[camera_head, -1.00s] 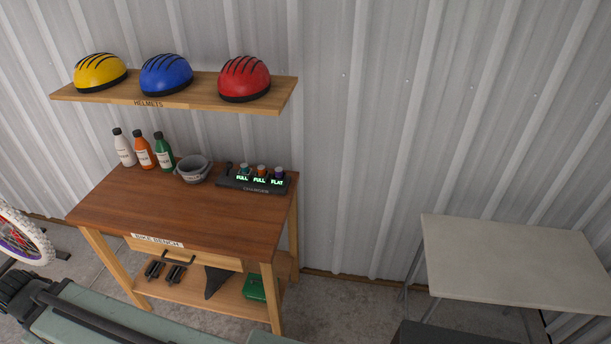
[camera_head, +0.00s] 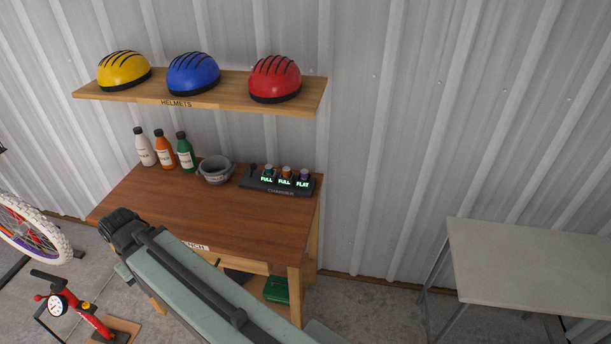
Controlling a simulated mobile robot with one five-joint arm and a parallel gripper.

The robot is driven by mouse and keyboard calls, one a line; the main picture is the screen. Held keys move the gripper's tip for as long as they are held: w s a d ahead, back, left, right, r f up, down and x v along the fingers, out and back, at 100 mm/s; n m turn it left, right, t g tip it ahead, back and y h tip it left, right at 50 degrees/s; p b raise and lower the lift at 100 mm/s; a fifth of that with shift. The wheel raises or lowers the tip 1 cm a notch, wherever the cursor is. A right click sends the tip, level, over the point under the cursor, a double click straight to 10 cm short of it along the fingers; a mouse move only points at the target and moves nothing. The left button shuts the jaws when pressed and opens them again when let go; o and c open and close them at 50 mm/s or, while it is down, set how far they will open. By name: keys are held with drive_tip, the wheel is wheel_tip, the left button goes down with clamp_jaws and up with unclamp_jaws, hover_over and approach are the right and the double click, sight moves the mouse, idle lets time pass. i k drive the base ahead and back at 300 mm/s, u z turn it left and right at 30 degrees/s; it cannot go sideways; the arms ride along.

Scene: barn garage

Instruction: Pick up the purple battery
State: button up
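The purple battery (camera_head: 304,174) stands in the rightmost slot of the black charger (camera_head: 277,190), above a green label that reads FLAT. A teal battery (camera_head: 268,169) and an orange battery (camera_head: 287,172) stand in the slots to its left, each above a label that reads FULL. The charger sits at the back right of the wooden bench (camera_head: 180,207). My arm reaches across the front of the bench. Its dark end, my gripper (camera_head: 118,222), is over the bench's front left, well apart from the battery. Its fingers cannot be made out.
A grey bowl (camera_head: 215,172) and three bottles (camera_head: 163,150) stand left of the charger. A shelf (camera_head: 200,93) with three helmets hangs above. A red pump (camera_head: 85,318) stands on the floor at left. A pale table (camera_head: 520,265) is at right.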

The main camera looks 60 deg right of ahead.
sight(304, 173)
drive_tip(key=i, duration=0.9)
drive_tip(key=u, duration=0.05)
